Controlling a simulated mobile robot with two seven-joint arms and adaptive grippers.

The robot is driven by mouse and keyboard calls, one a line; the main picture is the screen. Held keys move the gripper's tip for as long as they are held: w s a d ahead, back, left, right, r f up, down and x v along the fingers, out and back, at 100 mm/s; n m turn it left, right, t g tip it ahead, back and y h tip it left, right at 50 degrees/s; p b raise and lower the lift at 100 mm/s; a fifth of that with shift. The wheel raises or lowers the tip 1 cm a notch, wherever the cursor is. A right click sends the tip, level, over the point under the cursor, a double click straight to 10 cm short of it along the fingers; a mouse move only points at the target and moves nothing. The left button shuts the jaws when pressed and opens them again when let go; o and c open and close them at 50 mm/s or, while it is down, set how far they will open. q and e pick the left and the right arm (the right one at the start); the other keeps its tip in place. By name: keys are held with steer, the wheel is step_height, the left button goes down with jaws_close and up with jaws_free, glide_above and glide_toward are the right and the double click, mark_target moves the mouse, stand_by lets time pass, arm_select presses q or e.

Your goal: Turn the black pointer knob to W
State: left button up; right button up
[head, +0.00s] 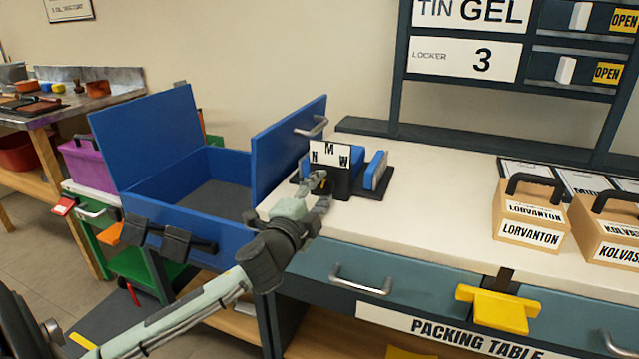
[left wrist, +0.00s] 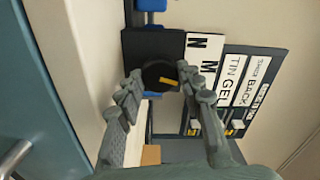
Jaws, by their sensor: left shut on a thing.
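The black pointer knob (left wrist: 158,74) sits on a dark block in the left wrist view, with a yellow pointer mark on its face. The mark points right, toward the white letter plate (left wrist: 197,48), slightly below the M in that view. N and M show there; W is hidden behind a finger. In the head view the letter plate (head: 330,153) reads N, M, W. My left gripper (left wrist: 160,82) has a finger on each side of the knob and is shut on it. In the head view the left gripper (head: 319,188) largely covers the knob. My right gripper is not in view.
The knob's block stands on the white packing table (head: 420,210), beside blue upright parts (head: 375,170). Labelled wooden boxes (head: 530,212) stand at right. The tabletop between is clear.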

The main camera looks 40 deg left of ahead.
arm_select(q)
steer(key=shift+m, duration=1.5)
steer(key=m, duration=0.5)
steer(key=shift+m, duration=0.4)
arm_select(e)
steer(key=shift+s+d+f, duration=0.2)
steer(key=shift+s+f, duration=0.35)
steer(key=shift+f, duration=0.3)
arm_select(q)
steer(key=o, duration=1.2)
steer(key=shift+c, duration=0.2)
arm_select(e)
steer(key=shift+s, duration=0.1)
arm_select(q)
steer(key=v, duration=1.2)
